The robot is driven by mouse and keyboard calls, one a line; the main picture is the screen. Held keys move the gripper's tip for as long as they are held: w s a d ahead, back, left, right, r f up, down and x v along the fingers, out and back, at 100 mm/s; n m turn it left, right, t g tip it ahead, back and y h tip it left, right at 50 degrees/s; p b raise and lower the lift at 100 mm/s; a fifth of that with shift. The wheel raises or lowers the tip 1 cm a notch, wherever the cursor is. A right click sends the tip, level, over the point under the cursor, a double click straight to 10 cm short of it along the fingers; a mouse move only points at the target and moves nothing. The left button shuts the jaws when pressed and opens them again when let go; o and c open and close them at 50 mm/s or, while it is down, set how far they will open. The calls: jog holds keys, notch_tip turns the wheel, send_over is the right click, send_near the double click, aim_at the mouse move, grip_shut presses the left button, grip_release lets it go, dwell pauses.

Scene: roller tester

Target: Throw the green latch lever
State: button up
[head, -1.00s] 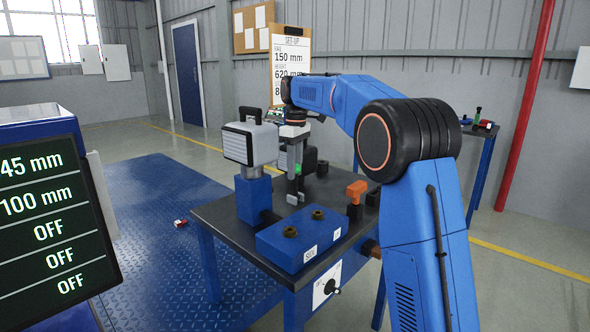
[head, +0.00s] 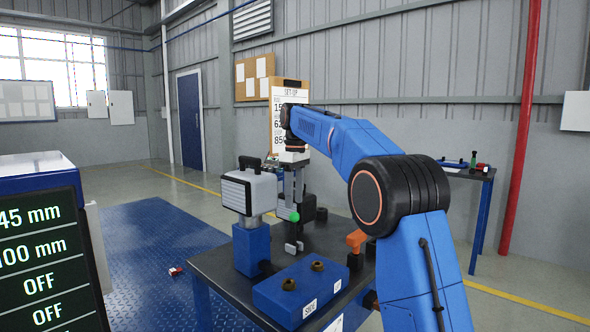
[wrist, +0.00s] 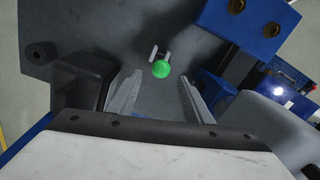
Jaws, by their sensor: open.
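The green latch lever shows as a round green knob (head: 294,216) above a small grey base (head: 293,246) on the dark table top. In the wrist view the knob (wrist: 161,69) lies between the lines of my two fingers, a little beyond their tips. Its stem is mostly hidden under the knob there. My gripper (head: 294,203) points down above the knob. Its jaws are open and empty, and the wrist view shows a clear gap between the fingertips (wrist: 158,82). I cannot tell whether a finger touches the knob.
A grey lamp-like box on a blue post (head: 251,243) stands close left of my gripper. A blue block with two brass sockets (head: 300,288) lies in front. An orange-topped handle (head: 356,240) stands to the right. A screen (head: 38,255) is at far left.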

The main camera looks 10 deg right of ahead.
notch_tip(320, 180, up, 10)
jog(key=shift+d, duration=0.2)
jog(key=shift+w, duration=0.1)
dwell(0.4)
jog(key=s+d+f+m+t, duration=0.1)
jog(key=s+d+f+m, duration=0.1)
jog(key=s, duration=0.6)
jog(key=s+d+f+m+t, duration=0.1)
jog(key=s+f+m, duration=0.1)
jog(key=s, duration=0.7)
jog(key=s+d+f+m+t, duration=0.1)
jog(key=s+d+f, duration=0.1)
jog(key=s, duration=0.6)
jog(key=s+d+f+m+t, duration=0.2)
jog(key=s+f+m, duration=0.3)
jog(key=s+f, duration=2)
jog(key=shift+f, duration=0.3)
jog(key=shift+s, duration=0.1)
